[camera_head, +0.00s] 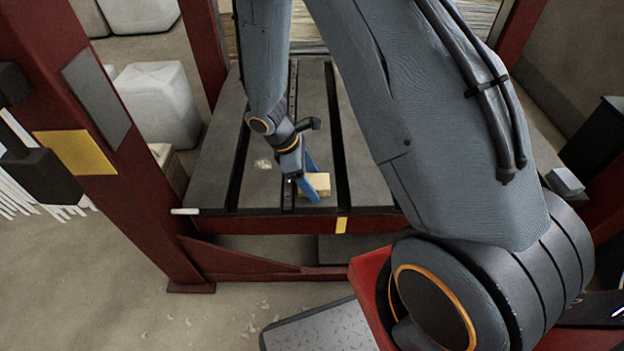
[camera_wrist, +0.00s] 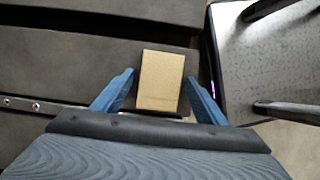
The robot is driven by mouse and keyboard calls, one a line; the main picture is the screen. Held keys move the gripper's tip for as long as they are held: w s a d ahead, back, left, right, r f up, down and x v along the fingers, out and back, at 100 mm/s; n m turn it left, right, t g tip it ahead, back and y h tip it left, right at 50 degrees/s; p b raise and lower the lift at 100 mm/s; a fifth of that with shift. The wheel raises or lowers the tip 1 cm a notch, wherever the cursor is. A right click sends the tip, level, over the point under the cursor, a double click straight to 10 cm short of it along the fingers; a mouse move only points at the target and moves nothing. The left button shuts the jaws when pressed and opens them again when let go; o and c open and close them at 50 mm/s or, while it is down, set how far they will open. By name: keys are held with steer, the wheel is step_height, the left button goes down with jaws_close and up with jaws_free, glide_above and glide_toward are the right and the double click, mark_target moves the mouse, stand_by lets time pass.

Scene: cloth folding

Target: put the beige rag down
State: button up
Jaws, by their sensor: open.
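The beige rag (camera_wrist: 160,80) shows in the wrist view as a flat, neat rectangle between and slightly beyond my gripper's fingertips. In the head view the beige rag (camera_head: 318,184) lies on the grey slotted table (camera_head: 225,165), close to its front edge. My gripper (camera_wrist: 160,82) is open, with one blue finger on each side of the rag and a gap visible on both sides. In the head view my gripper (camera_head: 310,178) points down at the rag, and a blue finger hides part of it.
Red posts (camera_head: 75,110) frame the table. A small pale scrap (camera_head: 263,164) lies on the table left of my gripper. White containers (camera_head: 158,103) stand behind at left. A grey textured plate (camera_wrist: 270,70) is at right in the wrist view.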

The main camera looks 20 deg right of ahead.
steer(key=shift+r, duration=0.15)
steer(key=p+v, duration=0.2)
steer(key=v, duration=1)
steer(key=s+a+r+m+y, duration=0.1)
steer(key=s+r+m+y, duration=0.1)
steer(key=s+r+m, duration=0.4)
steer(key=s+a+r+m+t+y, duration=0.1)
steer(key=s+r+m, duration=0.5)
steer(key=s+r, duration=0.7)
steer(key=shift+a+r+y, duration=0.6)
steer(key=shift+r+y, duration=0.1)
steer(key=shift+y, duration=0.3)
steer(key=d+r+m+p, duration=0.2)
steer(key=d+r+p, duration=0.5)
steer(key=p, duration=0.8)
steer(key=shift+d+r+h, duration=0.3)
steer(key=shift+d+r, duration=0.1)
steer(key=shift+d, duration=0.25)
